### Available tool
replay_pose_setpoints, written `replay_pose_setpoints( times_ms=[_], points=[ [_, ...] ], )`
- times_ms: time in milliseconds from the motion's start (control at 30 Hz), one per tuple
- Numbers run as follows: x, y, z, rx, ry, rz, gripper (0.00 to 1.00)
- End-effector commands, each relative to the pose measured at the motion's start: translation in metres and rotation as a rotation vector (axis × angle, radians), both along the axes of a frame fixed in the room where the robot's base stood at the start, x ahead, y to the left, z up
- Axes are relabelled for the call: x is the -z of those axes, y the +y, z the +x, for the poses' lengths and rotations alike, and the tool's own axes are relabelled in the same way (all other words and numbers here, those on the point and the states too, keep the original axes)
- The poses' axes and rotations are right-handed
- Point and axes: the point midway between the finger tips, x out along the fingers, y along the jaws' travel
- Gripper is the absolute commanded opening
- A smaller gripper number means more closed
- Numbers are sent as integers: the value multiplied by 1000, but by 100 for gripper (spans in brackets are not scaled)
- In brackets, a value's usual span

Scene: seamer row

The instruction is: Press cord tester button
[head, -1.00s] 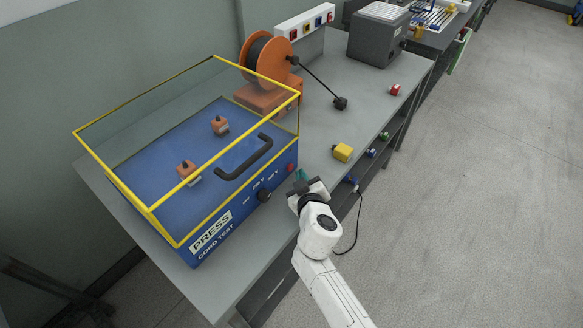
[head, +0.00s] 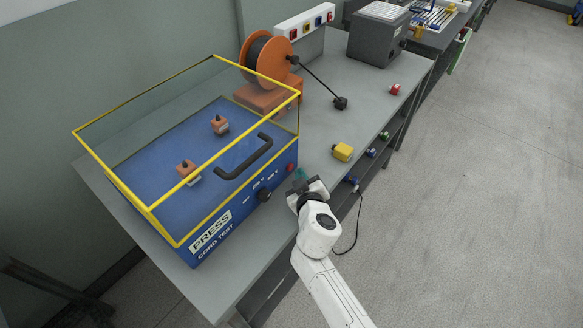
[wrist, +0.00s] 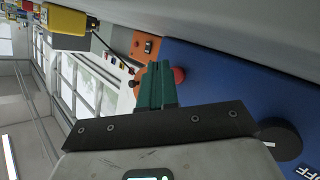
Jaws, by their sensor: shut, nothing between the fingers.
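The cord tester is a blue box (head: 222,232) with a yellow-edged clear cover, a black handle and a "PRESS CORD TEST" label, on the left of the bench. A round red button (head: 290,168) sits at the right end of its front panel; it also shows in the wrist view (wrist: 179,75). A black knob (head: 264,195) is left of it, with "OFF" lettering beside it in the wrist view. My gripper (head: 301,175) has green fingers shut together and empty. It is just right of the red button in the head view; I cannot tell whether they touch.
A yellow block (head: 342,152) and a black plug (head: 340,103) lie on the grey bench to the right. An orange cord reel (head: 266,60) stands behind the tester. A grey machine (head: 378,38) is at the far end. Open floor lies right of the bench.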

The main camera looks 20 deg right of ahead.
Motion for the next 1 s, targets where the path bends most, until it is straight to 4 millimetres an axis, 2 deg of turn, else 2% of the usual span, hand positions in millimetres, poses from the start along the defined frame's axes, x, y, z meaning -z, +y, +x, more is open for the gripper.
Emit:
replay_pose_setpoints(
  times_ms=[1000],
  points=[
    [0,7,9,0,0,0,0]
  ],
)
